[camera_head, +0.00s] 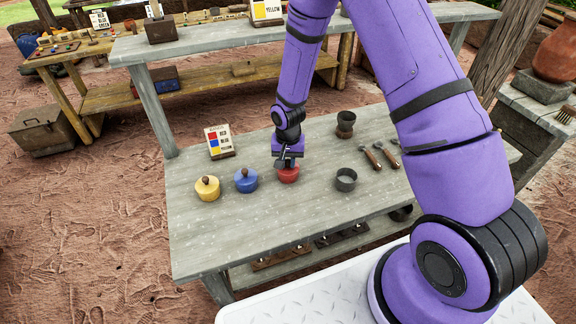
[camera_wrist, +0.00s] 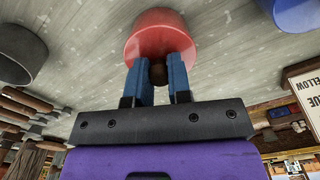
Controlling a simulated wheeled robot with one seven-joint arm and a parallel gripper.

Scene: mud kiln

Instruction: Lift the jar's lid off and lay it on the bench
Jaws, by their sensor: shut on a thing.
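My gripper (camera_head: 288,160) is over the bench (camera_head: 230,235), fingers pointing down. In the wrist view its blue fingers (camera_wrist: 160,75) are shut on the brown knob of a red round lid-like piece (camera_wrist: 158,35). The red piece (camera_head: 289,175) is at or just above the bench top; I cannot tell whether it touches. No jar shows under it. A grey round pot (camera_head: 346,182) stands open to its right, and its wall also shows in the wrist view (camera_wrist: 18,62). A dark flared vessel (camera_head: 345,122) stands farther back; its top is unclear.
A blue knobbed piece (camera_head: 246,182) and a yellow one (camera_head: 207,190) stand left of the red one. A colour card (camera_head: 219,142) stands behind them. Wooden-handled tools (camera_head: 371,159) lie at the right. The bench's front left is clear.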

